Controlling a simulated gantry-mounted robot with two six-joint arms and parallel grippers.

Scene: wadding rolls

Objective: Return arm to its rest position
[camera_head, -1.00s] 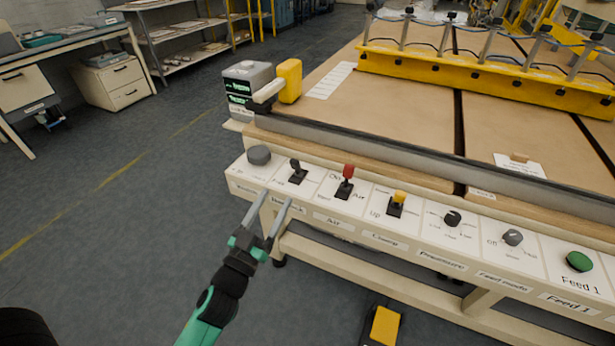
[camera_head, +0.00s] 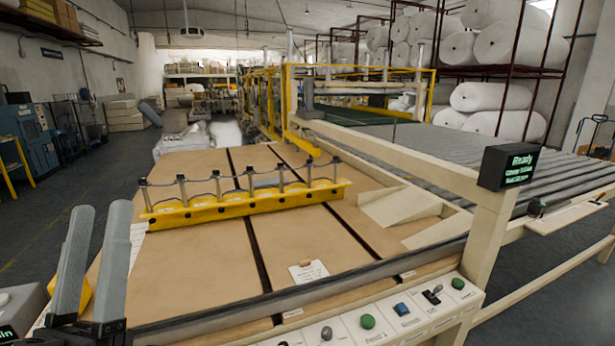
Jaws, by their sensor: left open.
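My left gripper (camera_head: 101,215) shows large at the lower left of the head view. Its two grey fingers point up and stand apart, with nothing between them. It is close to the camera, in front of the left end of the machine table (camera_head: 190,290), and I see no contact with it. The rest of the left arm is cut off by the lower edge. My right gripper is not in view.
A control panel (camera_head: 385,318) with green and blue buttons and a switch runs along the front edge. A yellow clamp bar (camera_head: 245,203) crosses the table. A black screen (camera_head: 509,167) reading "Ready" stands on a post at right. White rolls (camera_head: 487,97) fill racks behind.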

